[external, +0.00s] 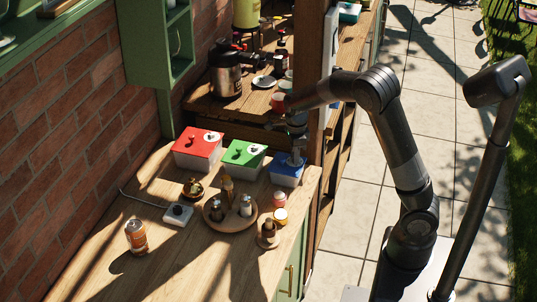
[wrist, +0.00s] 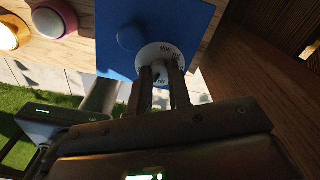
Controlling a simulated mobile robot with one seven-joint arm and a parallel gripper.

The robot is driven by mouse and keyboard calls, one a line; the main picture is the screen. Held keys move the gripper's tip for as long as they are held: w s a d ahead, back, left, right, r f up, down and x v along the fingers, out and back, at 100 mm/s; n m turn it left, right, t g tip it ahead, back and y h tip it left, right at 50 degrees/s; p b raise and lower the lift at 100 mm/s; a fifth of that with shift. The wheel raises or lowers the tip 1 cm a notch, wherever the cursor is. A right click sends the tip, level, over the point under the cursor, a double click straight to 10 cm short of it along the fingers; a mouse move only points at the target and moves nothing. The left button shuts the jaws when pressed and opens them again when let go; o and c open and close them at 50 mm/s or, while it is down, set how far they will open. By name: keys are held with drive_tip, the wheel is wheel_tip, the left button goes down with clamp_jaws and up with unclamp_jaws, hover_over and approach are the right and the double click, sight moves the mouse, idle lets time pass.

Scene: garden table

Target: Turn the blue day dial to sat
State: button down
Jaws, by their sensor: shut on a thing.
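The blue-lidded box (external: 288,171) stands at the right end of the wooden counter, beside the wooden post. In the wrist view its blue lid (wrist: 185,20) has a round blue knob (wrist: 131,37) and a white day dial (wrist: 151,53). Letters like MON and TUE show on the dial's upper edge; the pointer's setting is hard to read. My gripper (wrist: 163,74) reaches down over the lid, its two fingers shut on the dial's middle, which they partly hide. In the external view my gripper (external: 297,150) is above the blue lid.
A green-lidded box (external: 243,153) and a red-lidded box (external: 197,142) stand left of the blue one. The wooden post (external: 313,90) rises close behind my gripper.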

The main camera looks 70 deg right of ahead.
idle(0.4)
drive_tip(key=c, duration=1.3)
unclamp_jaws()
wheel_tip(320, 180, up, 11)
drive_tip(key=shift+f, duration=0.1)
